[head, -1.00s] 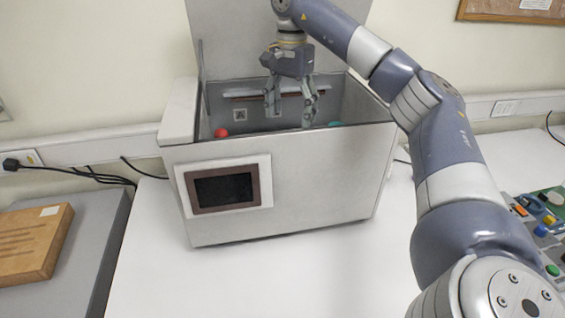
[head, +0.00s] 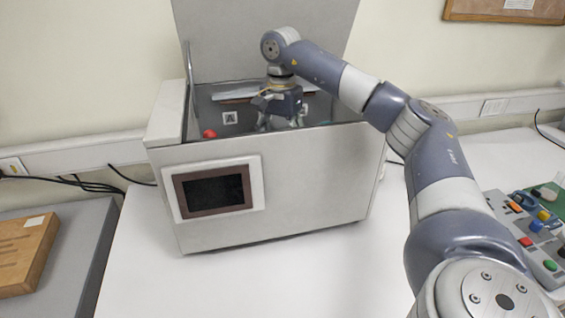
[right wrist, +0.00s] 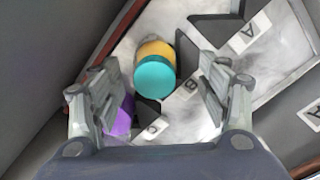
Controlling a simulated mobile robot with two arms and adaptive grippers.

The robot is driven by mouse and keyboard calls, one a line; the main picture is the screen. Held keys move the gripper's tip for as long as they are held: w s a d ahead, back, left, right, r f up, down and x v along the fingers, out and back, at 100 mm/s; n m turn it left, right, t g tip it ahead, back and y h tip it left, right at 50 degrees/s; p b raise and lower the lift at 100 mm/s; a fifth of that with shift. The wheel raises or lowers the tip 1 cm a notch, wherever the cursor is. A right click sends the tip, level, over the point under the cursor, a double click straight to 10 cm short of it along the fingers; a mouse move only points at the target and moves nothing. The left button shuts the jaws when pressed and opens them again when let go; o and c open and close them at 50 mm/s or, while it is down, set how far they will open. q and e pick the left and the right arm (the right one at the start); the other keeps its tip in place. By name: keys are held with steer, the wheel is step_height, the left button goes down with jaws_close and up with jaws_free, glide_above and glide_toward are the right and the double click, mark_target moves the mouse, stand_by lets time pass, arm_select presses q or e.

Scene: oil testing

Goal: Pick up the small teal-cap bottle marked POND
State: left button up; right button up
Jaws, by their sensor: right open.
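My right gripper (head: 281,122) reaches down inside the open grey box (head: 290,185), its fingertips hidden behind the front wall. In the right wrist view my right gripper (right wrist: 157,68) is open. A bottle with a teal cap (right wrist: 154,77) and a yellowish body lies between and a little beyond the fingers, with no visible grip on it. Its marking cannot be read. A purple-capped item (right wrist: 122,118) sits by the left finger, partly hidden by it. My left gripper is in neither view.
The box walls and raised lid (head: 255,40) surround the arm. A control panel (head: 535,235) stands at right; the table front is clear.

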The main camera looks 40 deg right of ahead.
steer(key=shift+s+f+p, duration=0.2)
steer(key=shift+f+p, duration=0.05)
steer(key=shift+f, duration=0.75)
steer(key=shift+s+f+p, duration=0.15)
steer(key=shift+f+p, duration=0.05)
steer(key=shift+f, duration=0.75)
steer(key=c, duration=1.3)
steer(key=shift+w+r, duration=0.1)
steer(key=shift+r, duration=0.05)
